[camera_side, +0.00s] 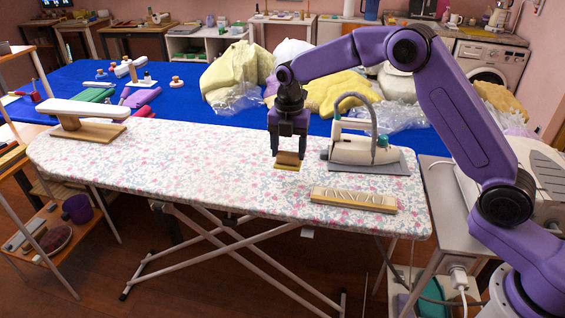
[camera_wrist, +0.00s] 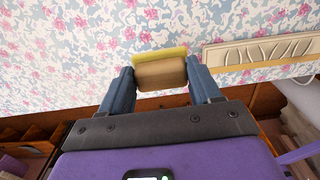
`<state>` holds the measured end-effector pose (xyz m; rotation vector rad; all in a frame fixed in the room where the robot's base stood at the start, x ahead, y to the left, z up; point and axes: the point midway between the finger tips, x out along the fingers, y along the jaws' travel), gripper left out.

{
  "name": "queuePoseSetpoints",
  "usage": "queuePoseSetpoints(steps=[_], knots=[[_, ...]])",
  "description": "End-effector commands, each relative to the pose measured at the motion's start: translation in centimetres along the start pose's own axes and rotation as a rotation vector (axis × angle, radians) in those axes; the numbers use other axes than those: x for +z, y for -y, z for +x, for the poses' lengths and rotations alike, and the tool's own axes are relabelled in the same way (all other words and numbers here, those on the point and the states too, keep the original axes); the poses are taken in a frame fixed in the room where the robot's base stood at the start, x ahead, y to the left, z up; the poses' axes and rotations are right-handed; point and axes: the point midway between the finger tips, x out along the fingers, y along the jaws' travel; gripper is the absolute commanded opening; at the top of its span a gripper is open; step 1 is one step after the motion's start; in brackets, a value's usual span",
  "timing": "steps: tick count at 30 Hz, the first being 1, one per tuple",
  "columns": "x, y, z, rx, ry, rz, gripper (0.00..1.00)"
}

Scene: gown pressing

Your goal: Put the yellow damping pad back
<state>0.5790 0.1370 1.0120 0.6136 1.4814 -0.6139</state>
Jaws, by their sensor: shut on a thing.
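The yellow damping pad (camera_side: 286,167) has a thin yellow base and a brown wooden block on top. My gripper (camera_side: 288,152) is shut on the wooden block, pointing down over the right half of the ironing board (camera_side: 180,165). In the wrist view, the block (camera_wrist: 160,75) sits between both fingers, with the yellow edge of the pad (camera_wrist: 160,52) showing beyond it. The pad is at or just above the floral cover; I cannot tell if it touches.
A white and green iron (camera_side: 362,150) stands on a grey mat (camera_side: 375,166) just right of my gripper. A pale wooden holder with a wavy pattern (camera_side: 353,199) lies in front, also in the wrist view (camera_wrist: 265,50). A sleeve board (camera_side: 85,112) stands at the left end. The board's middle is clear.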

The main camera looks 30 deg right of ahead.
Motion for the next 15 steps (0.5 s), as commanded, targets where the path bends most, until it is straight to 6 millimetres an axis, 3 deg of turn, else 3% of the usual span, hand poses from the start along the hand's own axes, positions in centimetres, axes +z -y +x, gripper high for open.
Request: queuePoseSetpoints(steps=[15], knots=[[1.1, -1.8, 3.8, -0.002, -0.001, 0.000, 0.21]])
